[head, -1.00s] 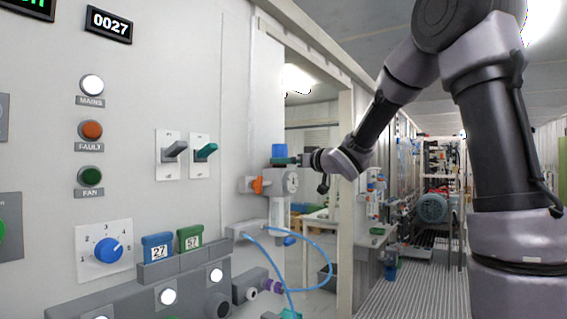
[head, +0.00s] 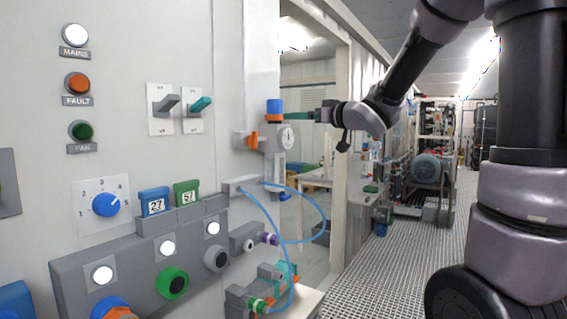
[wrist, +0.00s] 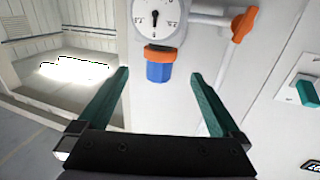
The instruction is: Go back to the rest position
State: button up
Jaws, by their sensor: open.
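My gripper (head: 290,115) is at the end of my arm, right of the blue cap (head: 274,106) on the wall fitting. In the wrist view, my gripper (wrist: 159,76) is open, its two green fingers apart with nothing held between them. The blue cap (wrist: 158,70) with its orange ring shows between the fingers, with gaps on both sides. A round dial gauge (head: 287,138) sits below the cap in the head view. It also shows in the wrist view (wrist: 158,18).
An orange valve handle (head: 253,141) is beside the gauge. Two toggle switches (head: 201,104) and a blue rotary knob (head: 107,204) are on the left panel. A blue hose (head: 322,215) loops out below. A grated aisle (head: 395,265) lies open at the right.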

jog(key=s+d+f+m+h, duration=0.1)
jog(key=s+d+m+h, duration=0.35)
jog(key=d, duration=0.25)
jog(key=s+d+f+m+h, duration=0.1)
jog(key=s+d+m+h, duration=0.3)
jog(key=d+h, duration=0.3)
jog(key=s+a+f+m+g+y, duration=0.1)
jog(key=s+f+g, duration=0.2)
jog(key=s, duration=0.6)
jog(key=s+a+f+m+g+y, duration=0.1)
jog(key=s+f+g, duration=0.3)
jog(key=s, duration=0.5)
jog(key=shift+s+f+m+y, duration=0.25)
jog(key=shift+f+m+y, duration=0.2)
jog(key=shift+f+m, duration=0.1)
